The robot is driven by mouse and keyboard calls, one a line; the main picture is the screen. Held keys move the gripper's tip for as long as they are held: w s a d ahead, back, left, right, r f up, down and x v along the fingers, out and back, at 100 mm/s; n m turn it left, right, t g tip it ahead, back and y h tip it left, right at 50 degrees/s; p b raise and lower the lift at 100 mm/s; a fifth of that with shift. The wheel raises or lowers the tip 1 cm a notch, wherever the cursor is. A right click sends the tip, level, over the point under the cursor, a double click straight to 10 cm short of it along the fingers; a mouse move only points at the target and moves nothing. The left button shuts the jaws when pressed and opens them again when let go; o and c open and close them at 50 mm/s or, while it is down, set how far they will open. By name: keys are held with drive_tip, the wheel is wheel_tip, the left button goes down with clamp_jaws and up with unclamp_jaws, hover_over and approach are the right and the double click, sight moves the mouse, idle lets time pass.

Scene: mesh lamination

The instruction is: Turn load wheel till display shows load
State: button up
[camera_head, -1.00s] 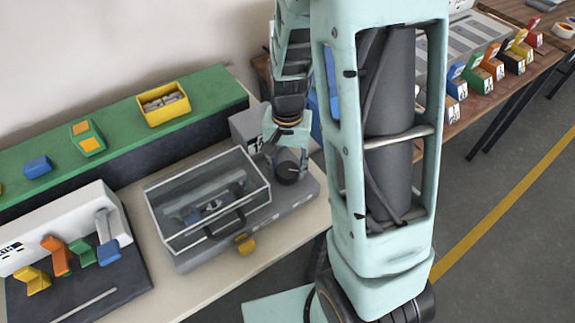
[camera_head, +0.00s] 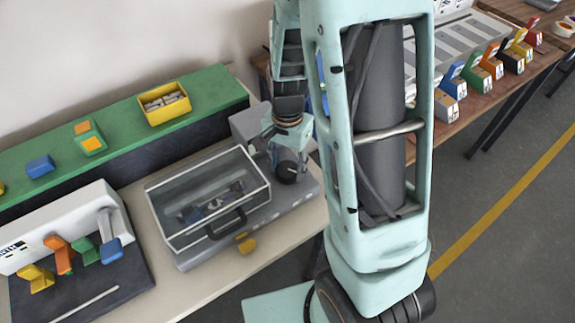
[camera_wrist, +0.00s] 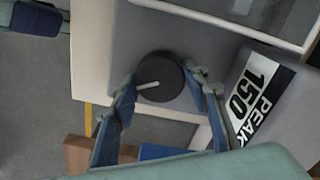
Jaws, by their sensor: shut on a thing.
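The load wheel is a dark round knob with a pale line marking on its top (camera_wrist: 160,77); it also shows in the head view (camera_head: 289,173) at the right end of the grey machine (camera_head: 300,192). My gripper (camera_wrist: 166,80) reaches down over the wheel, with one blue finger on each side, shut on it. In the wrist view, the display panel (camera_wrist: 258,98) at the right reads "PEAK 150", seen sideways. My wrist partly hides the machine's back in the head view.
A clear-lidded box (camera_head: 207,200) with a dark handle stands left of the wheel. A green shelf (camera_head: 120,125) carries a yellow bin (camera_head: 164,104). Coloured levers (camera_head: 75,255) stand at left.

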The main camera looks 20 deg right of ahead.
sight(288, 168)
drive_tip(key=o, duration=1.2)
drive_tip(key=shift+c, duration=0.2)
wheel_tip(288, 168, up, 12)
